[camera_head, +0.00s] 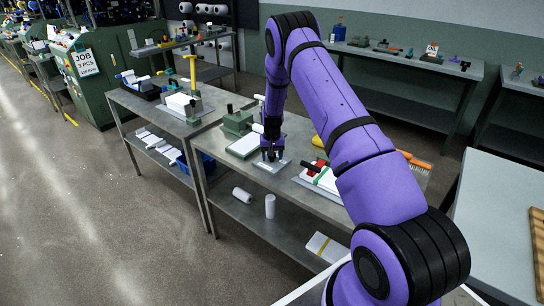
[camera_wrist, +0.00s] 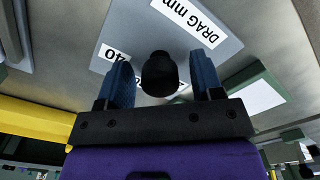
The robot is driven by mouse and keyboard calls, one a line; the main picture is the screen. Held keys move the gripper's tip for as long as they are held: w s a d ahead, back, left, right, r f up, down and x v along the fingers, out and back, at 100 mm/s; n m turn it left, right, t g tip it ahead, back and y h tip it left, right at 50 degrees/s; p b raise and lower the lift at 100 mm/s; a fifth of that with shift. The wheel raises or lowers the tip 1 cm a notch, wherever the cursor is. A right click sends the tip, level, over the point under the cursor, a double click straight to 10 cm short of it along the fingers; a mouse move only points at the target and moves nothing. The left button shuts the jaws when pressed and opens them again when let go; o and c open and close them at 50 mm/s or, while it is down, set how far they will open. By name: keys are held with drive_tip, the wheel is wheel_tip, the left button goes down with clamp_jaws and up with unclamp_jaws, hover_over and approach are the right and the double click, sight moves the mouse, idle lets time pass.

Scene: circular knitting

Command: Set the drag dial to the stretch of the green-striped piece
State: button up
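The drag dial is a dark round knob (camera_wrist: 160,75) on a light grey plate labelled "DRAG mm" (camera_wrist: 220,45); a "40" mark shows beside it. In the head view the plate (camera_head: 271,166) lies on the middle bench and my gripper hides the knob. My gripper (camera_wrist: 163,82) has its two blue fingers on either side of the knob, with a visible gap on each side. It also shows in the head view (camera_head: 272,155), pointing down. A white piece with green along it (camera_head: 328,180) lies right of the plate; I cannot make out its stripes clearly.
A green device with a white panel (camera_head: 243,144) stands just left of the plate. A red object (camera_head: 316,165) and an orange-bristled brush (camera_head: 416,161) are to the right.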

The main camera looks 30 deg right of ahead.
wheel_tip(320, 180, up, 11)
drive_tip(key=shift+f, duration=0.1)
idle(0.5)
idle(0.3)
